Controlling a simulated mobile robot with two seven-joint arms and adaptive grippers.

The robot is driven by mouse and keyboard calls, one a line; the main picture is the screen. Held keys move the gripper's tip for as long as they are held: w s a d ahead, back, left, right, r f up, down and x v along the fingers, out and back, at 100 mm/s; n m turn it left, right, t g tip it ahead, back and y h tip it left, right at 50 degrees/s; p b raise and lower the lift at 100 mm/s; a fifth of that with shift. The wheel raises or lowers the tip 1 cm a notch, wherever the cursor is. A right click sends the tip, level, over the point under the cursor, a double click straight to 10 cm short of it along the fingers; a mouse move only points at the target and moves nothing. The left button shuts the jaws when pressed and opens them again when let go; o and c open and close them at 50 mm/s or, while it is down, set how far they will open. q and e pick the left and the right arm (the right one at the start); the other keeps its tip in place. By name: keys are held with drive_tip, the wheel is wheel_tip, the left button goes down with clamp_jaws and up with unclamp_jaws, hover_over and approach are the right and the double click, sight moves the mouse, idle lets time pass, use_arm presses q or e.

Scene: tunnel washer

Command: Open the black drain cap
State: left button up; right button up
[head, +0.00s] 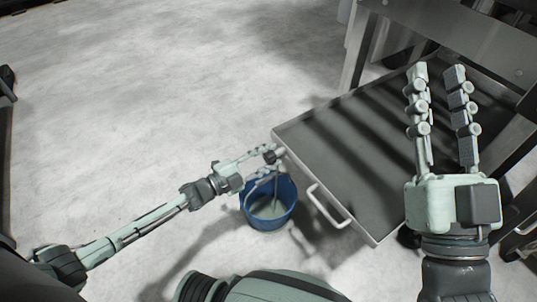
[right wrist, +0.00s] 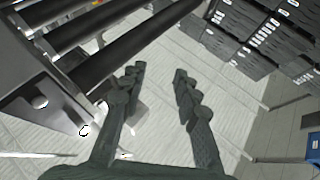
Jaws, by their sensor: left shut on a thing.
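The grey metal tray (head: 335,130) has a small black drain cap (head: 269,155) at its near left corner. My left gripper (head: 268,163) is at that corner, its fingers around the cap and shut on it. The fingers partly hide the cap, and I cannot tell how far it is turned. A blue bucket (head: 268,208) stands on the floor just below the corner, with a greyish inside. My right gripper (head: 436,72) is raised over the right part of the tray, fingers apart and empty; it also shows open in the right wrist view (right wrist: 157,75).
A curved handle (head: 328,206) sticks out from the tray's front edge. The machine's metal frame (head: 470,30) rises behind and right of the tray. The pale floor (head: 130,90) at left is clear. Dark stacked crates (right wrist: 240,40) show in the right wrist view.

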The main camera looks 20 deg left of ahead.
use_arm(q)
drive_tip(key=shift+n, duration=0.7)
use_arm(e)
drive_tip(key=shift+w+a+f, duration=0.1)
drive_tip(key=shift+w+f, duration=0.05)
drive_tip(key=shift+f, duration=0.1)
use_arm(q)
drive_tip(key=o, duration=1.2)
drive_tip(key=v, duration=1.2)
use_arm(e)
drive_tip(key=shift+f, duration=0.1)
